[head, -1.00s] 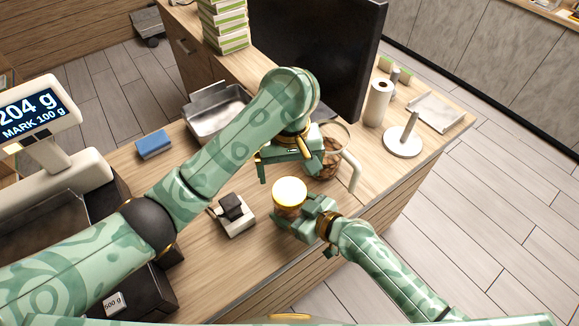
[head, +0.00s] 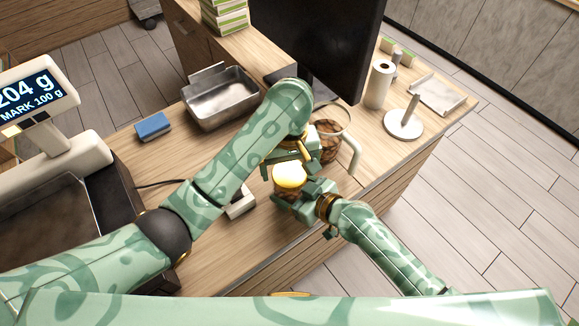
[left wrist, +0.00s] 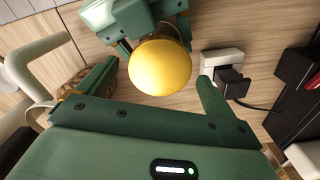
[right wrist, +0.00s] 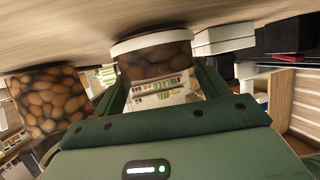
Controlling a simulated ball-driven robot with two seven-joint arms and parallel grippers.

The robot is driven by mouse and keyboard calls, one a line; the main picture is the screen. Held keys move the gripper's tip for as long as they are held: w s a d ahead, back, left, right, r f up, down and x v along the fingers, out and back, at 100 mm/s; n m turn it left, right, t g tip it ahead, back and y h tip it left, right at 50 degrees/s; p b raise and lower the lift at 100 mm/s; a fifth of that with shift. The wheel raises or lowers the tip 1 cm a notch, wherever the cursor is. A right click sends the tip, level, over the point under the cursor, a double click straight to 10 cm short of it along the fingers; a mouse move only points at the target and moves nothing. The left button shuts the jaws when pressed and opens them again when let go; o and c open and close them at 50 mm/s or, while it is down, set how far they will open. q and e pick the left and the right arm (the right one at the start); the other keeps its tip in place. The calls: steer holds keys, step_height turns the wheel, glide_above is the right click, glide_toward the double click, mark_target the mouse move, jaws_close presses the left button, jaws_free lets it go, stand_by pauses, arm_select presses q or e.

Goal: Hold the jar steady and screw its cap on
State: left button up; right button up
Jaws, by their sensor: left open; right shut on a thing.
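The jar (right wrist: 155,62) stands upright on the table, holding brown contents in the right wrist view. Its gold cap (head: 290,176) covers the top; whether its thread is engaged cannot be told. My right gripper (head: 299,192) is shut on the jar's side; it also shows beyond the cap in the left wrist view (left wrist: 132,22). My left gripper (head: 287,167) is open just above the jar. In the left wrist view the cap (left wrist: 160,68) lies between its spread fingers, with a gap visible on the right side. The jar's body is mostly hidden from above.
A handled jug of nuts (head: 330,143) stands close behind the left gripper. A small white block with a black top (head: 241,204) is left of the jar. A scale (head: 38,95), blue sponge (head: 153,126), metal tray (head: 225,100), dark monitor (head: 335,45) and paper roll (head: 379,85) stand around.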

arm_select(q)
steer(key=shift+f, duration=0.75)
steer(key=c, duration=1)
steer(key=m, duration=0.3)
steer(key=o, duration=1.1)
steer(key=shift+c, duration=0.2)
steer(key=shift+r, duration=0.15)
